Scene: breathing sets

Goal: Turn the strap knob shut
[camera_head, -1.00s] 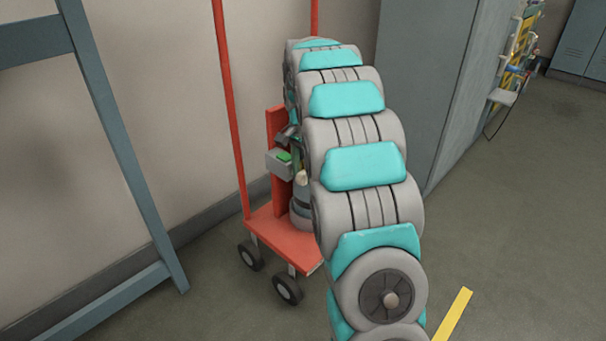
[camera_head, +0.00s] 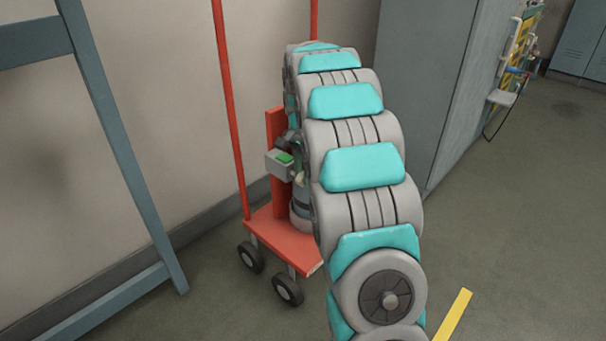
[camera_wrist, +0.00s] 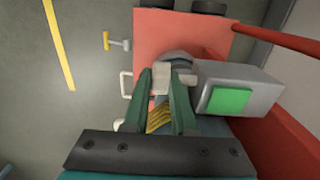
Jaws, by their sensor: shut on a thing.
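The red cart (camera_head: 282,236) stands by the wall in the head view, with a grey cylinder (camera_head: 301,215) on its deck. In the wrist view, my gripper (camera_wrist: 161,80) has its two green fingers closed around a small pale piece, seemingly the strap knob (camera_wrist: 161,76). The fingers hide part of it, so its turn angle cannot be read. Yellow ridged material (camera_wrist: 160,119) shows between the fingers. In the head view my arm hides most of the gripper and the knob.
A grey box with a green button (camera_wrist: 232,98) sits close to the right of my fingers. A red rail (camera_wrist: 285,38) runs past at upper right. Pale handles (camera_wrist: 125,83) and a yellow-ended T-shaped piece (camera_wrist: 118,42) lie left. Open floor shows left of the cart.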

